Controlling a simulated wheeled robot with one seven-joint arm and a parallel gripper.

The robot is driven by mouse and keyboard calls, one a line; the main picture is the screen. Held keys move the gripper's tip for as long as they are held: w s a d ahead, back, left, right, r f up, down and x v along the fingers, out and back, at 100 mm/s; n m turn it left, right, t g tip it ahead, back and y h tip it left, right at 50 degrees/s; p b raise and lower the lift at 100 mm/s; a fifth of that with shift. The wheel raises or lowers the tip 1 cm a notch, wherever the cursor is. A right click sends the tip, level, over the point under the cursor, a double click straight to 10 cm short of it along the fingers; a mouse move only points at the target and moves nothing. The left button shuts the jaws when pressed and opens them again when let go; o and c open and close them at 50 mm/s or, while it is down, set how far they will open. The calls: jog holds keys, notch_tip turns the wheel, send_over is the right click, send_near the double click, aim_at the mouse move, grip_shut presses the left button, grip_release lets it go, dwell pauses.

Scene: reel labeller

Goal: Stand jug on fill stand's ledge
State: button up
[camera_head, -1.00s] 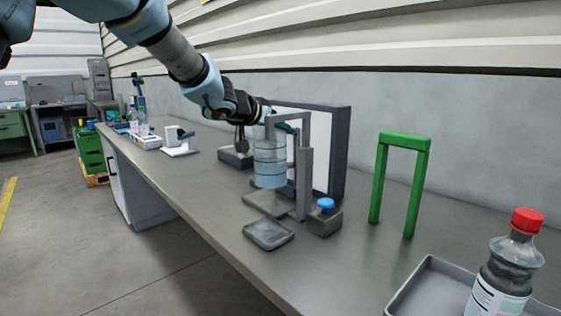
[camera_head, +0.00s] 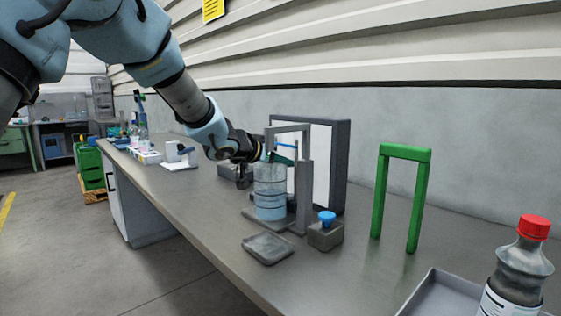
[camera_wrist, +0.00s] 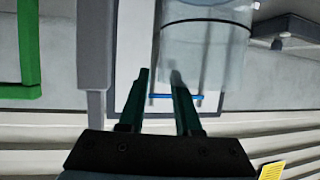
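The jug (camera_head: 270,200), a clear pale-blue cylinder, is upright inside the grey fill stand (camera_head: 305,180). Its bottom meets the stand's low ledge (camera_head: 285,223), with no gap visible. A thin blue bar (camera_head: 286,145) shows above the jug, and also in the wrist view (camera_wrist: 175,96). My gripper (camera_head: 276,158) is at the jug's top, left of the stand's upright. In the wrist view my gripper's (camera_wrist: 160,75) two dark green fingers are apart with a gap between them, and the right one overlaps the jug's edge (camera_wrist: 205,50). Contact with the bar is unclear.
A grey block with a blue knob (camera_head: 326,220) stands right of the stand. A shallow grey tray (camera_head: 267,248) lies in front. A green arch (camera_head: 402,155) and a red-capped bottle (camera_head: 520,265) are to the right. A white panel (camera_head: 320,150) stands behind.

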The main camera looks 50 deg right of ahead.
jog(key=shift+o, duration=0.5)
jog(key=shift+r, duration=0.1)
jog(key=shift+a+r, duration=0.1)
jog(key=shift+a, duration=0.2)
jog(key=v, duration=1.1)
jog(key=shift+a, duration=0.15)
